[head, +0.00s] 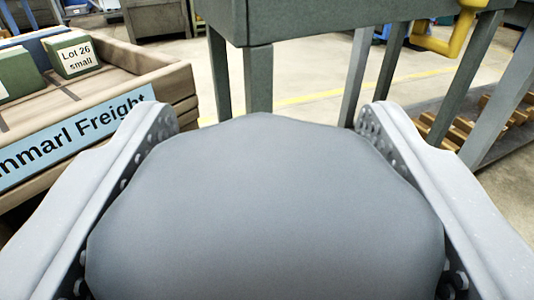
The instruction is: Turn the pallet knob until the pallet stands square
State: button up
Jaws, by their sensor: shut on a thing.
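A large smooth grey knob (265,205) with a gently lobed rim fills the lower middle of the head view. My gripper (265,117) has one pale, perforated finger on each side of it. The fingers are shut on the knob, and its sides lie against their inner faces. The knob's underside and its mount are hidden. I cannot tell for certain which thing is the pallet, or how square it stands.
A wooden crate (177,83) with a blue freight label stands at the left, holding green boxes (72,55). A dark green bench (300,22) on legs stands ahead. A yellow bent bar (440,46) is at upper right, above a low shelf with wooden pieces (490,112).

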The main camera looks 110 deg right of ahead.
jog(key=shift+m+g+y+b, duration=0.75)
jog(key=shift+m+g, duration=0.45)
jog(key=shift+g, duration=0.5)
jog(key=shift+s+r+m+g+y, duration=0.15)
jog(key=shift+m+g+y, duration=0.45)
jog(key=shift+g, duration=0.2)
jog(key=o, duration=1)
jog(key=shift+a, duration=0.1)
